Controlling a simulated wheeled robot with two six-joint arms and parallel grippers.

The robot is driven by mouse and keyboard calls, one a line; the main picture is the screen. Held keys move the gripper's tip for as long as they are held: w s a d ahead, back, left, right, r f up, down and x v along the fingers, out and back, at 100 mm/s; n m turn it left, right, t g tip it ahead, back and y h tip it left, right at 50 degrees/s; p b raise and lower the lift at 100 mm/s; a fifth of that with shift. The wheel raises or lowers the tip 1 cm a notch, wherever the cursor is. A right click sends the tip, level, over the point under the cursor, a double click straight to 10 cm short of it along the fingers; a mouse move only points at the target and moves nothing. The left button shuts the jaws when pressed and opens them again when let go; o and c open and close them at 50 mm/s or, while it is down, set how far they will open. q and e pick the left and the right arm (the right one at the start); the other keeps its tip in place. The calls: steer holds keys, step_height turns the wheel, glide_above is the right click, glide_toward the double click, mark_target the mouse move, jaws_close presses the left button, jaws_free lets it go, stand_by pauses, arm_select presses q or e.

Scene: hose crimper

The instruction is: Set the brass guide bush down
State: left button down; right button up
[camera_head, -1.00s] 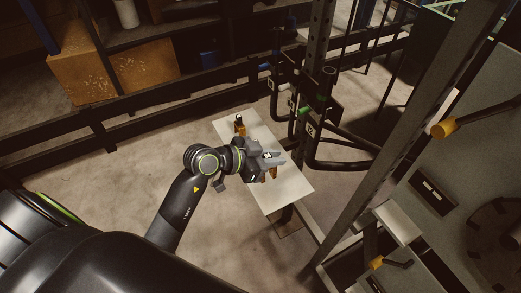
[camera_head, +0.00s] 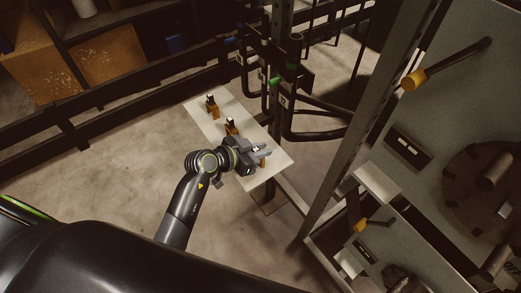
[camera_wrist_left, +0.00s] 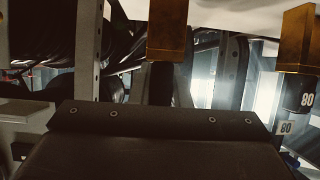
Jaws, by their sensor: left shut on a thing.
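My left gripper (camera_head: 257,154) is shut on a brass-coloured piece, taken to be the brass guide bush (camera_head: 262,162), over the near right part of a white table (camera_head: 213,128). Part of the piece is hidden behind the gripper, and I cannot tell whether it touches the table. In the left wrist view a brass block (camera_wrist_left: 167,30) hangs in at the top middle, and the fingertips are not clear. My right gripper is not in view.
Two black-topped brass pieces stand on the table, a far one (camera_head: 212,106) and a middle one (camera_head: 231,127). A dark post with black hoses (camera_head: 280,75) rises behind the table. A grey machine (camera_head: 440,120) with yellow-ended handles stands to the right.

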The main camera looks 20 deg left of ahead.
arm_select(q)
steer(key=c, duration=1.4)
jaws_free()
steer(key=shift+f, duration=0.1)
steer(key=shift+o, duration=0.2)
steer(key=shift+s+a+r, duration=0.2)
steer(key=shift+s+r, duration=0.05)
steer(key=shift+r, duration=0.05)
steer(key=p+v, duration=0.1)
steer(key=v, duration=1)
steer(key=shift+r, duration=0.15)
steer(key=shift+s, duration=0.1)
